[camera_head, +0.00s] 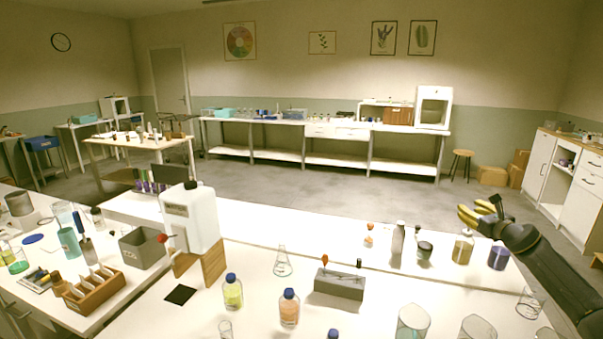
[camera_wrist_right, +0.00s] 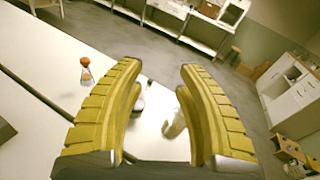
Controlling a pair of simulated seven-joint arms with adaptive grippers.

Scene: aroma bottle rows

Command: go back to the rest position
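My right gripper (camera_head: 480,208) is raised over the right end of the white bench, near a purple bottle (camera_head: 498,257) and a tan bottle (camera_head: 462,248). In the right wrist view its yellow ribbed fingers (camera_wrist_right: 158,72) stand wide apart with nothing held between them. A pale bottle (camera_wrist_right: 177,122) shows beyond the gap, apart from the fingers. My left gripper is out of view. A yellow-green bottle (camera_head: 232,292) and an orange bottle (camera_head: 289,308), both with blue caps, stand upright at the front.
A grey block (camera_head: 339,285), a white dispenser (camera_head: 190,220) and a wooden rack (camera_head: 94,290) stand on the bench. Glass beakers (camera_head: 413,322) are at the front right. A small orange-topped flask (camera_head: 369,236) stands further back. The air around my right gripper looks clear.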

